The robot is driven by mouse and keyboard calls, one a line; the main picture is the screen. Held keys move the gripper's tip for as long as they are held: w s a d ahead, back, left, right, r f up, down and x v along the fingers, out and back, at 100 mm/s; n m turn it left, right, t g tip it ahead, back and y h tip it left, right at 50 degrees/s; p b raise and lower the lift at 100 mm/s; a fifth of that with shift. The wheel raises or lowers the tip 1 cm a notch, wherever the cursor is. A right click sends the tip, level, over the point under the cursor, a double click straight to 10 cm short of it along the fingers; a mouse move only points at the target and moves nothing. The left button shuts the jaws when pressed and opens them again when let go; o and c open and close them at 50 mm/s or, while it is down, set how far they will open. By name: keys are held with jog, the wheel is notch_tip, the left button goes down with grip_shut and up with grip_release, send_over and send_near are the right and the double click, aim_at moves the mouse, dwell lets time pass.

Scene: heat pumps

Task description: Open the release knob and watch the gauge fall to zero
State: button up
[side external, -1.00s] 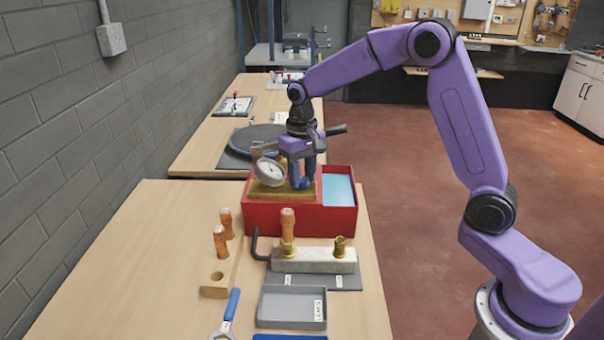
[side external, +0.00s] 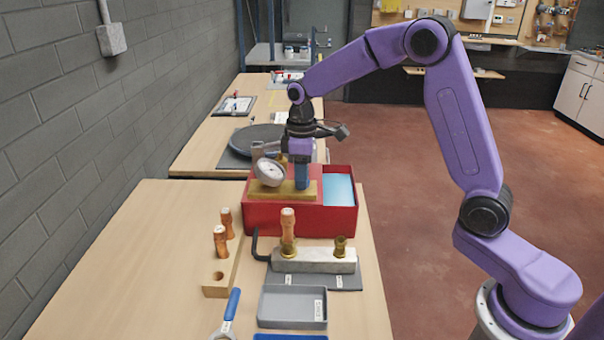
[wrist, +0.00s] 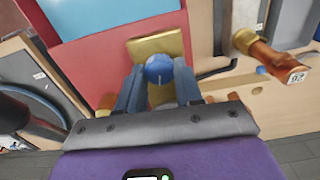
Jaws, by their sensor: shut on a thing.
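The blue release knob (wrist: 158,69) sits between my gripper's two fingers in the wrist view, with a pale line on its face. My gripper (side external: 302,184) is shut on it; in the side view the fingers point down and hide the knob. The round white gauge (side external: 269,172) stands tilted to the left of my fingers, and its reading is too small to tell. The red pump box (side external: 300,220) has a brass top plate (side external: 275,191) and a light blue water surface (side external: 338,188) on its right.
In front of the box is a metal block (side external: 314,260) with brass fittings and a copper piece. A wooden holder (side external: 222,270) with copper pieces, a grey tray (side external: 292,306) and a blue-handled wrench (side external: 231,305) lie nearer. The bench's left part is clear.

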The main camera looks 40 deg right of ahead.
jog(key=shift+w+r+n, duration=0.1)
jog(key=shift+n, duration=0.8)
jog(key=o, duration=0.8)
jog(key=shift+c, duration=0.2)
notch_tip(320, 180, up, 17)
jog(key=shift+r, duration=0.2)
